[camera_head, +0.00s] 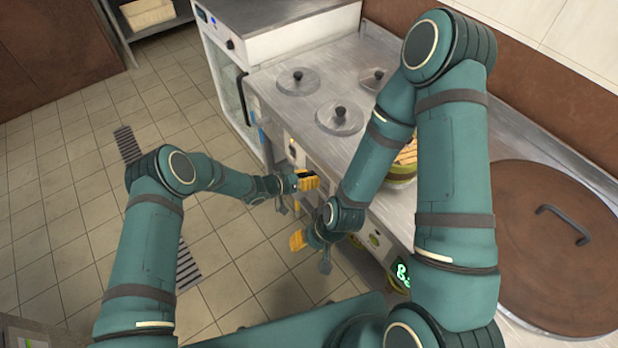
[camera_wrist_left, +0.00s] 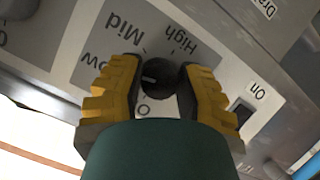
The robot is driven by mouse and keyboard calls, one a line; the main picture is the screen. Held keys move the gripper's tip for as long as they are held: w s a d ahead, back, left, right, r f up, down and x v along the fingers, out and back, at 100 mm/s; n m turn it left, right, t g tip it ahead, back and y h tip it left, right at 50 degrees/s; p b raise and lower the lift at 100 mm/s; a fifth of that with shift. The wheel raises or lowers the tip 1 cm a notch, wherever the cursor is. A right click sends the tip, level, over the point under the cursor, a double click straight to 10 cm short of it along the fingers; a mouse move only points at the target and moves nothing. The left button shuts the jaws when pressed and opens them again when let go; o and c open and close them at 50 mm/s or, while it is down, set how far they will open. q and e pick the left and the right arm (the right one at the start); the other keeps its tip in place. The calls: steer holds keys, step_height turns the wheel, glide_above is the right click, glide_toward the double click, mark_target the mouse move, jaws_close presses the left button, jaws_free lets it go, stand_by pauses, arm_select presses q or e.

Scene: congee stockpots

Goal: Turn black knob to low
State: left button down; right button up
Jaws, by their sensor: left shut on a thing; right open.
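The black knob (camera_wrist_left: 160,78) is on a grey control panel (camera_wrist_left: 150,15) in the left wrist view. Its white mark points left, toward the side where a label partly reads "ow". "Mid" and "High" are printed above it, and an "O" shows below. The yellow fingers of my left gripper (camera_wrist_left: 160,72) stand on both sides of the knob, shut on it. In the head view my left gripper (camera_head: 306,180) is at the front of the counter, and the knob is hidden. My right gripper (camera_head: 298,240) is open, lower down in front of the counter.
A black switch (camera_wrist_left: 241,114) marked "On" is right of the knob. The steel counter (camera_head: 270,105) holds several lids (camera_head: 339,116), and a big brown lid (camera_head: 550,240) is at right.

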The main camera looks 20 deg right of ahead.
arm_select(q)
steer(key=shift+n+g+h, duration=0.3)
steer(key=shift+n+g, duration=0.4)
steer(key=shift+n, duration=0.4)
steer(key=shift+d, duration=0.1)
steer(key=c, duration=0.5)
jaws_free()
steer(key=shift+c, duration=0.2)
steer(key=v, duration=1.2)
steer(key=shift+w+f, duration=0.1)
